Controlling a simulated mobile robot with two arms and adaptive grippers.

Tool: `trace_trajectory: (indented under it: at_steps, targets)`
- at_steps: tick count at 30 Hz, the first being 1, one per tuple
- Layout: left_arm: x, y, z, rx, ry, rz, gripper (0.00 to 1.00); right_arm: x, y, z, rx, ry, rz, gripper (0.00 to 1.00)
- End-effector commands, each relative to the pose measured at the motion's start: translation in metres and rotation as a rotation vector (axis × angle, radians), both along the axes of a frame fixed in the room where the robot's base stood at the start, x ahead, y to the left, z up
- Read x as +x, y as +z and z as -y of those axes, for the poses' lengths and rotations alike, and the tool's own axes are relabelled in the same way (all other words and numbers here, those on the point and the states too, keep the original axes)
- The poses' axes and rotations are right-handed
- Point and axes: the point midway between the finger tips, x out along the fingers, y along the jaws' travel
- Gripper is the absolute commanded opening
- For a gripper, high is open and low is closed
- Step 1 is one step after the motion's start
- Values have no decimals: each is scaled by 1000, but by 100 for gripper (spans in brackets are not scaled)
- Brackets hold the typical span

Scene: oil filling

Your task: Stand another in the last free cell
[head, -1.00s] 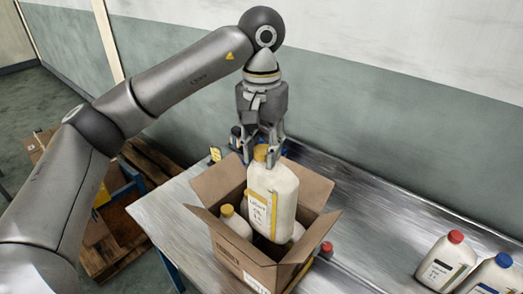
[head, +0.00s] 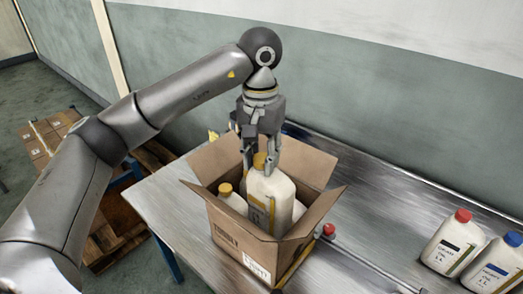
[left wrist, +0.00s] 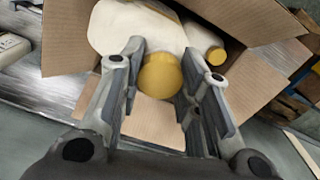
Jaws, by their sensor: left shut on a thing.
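My left gripper (head: 261,162) is shut on the yellow cap of a large white bottle (head: 282,190). The bottle is upright, its lower part inside the open cardboard box (head: 240,244) and its shoulders near rim height. In the left wrist view, the gripper's fingers (left wrist: 163,68) stand either side of the yellow cap (left wrist: 159,76). A smaller white bottle with a yellow cap (head: 225,189) stands in the box to its left. Part of another white bottle (head: 298,210) shows at its right. The box floor and the held bottle's base are hidden. My right gripper is not in view.
The box stands on a metal table (head: 170,208) with its flaps spread. A red-capped bottle (head: 446,240) and a blue-capped bottle (head: 492,267) stand at the right. A small red object (head: 328,230) lies beside the box. The table between is mostly clear.

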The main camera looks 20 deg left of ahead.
Motion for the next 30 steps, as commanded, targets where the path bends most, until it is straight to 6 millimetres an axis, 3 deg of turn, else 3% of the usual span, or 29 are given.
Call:
trace_trajectory:
  at_steps: [4, 14, 30]
  targets:
    - [0, -20, 0, -2, -1, 2, 0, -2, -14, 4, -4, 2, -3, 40]
    - [0, -62, 0, -2, 0, 4, 0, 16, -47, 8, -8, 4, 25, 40]
    - [0, -127, 0, -2, 0, 4, 0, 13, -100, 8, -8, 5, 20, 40]
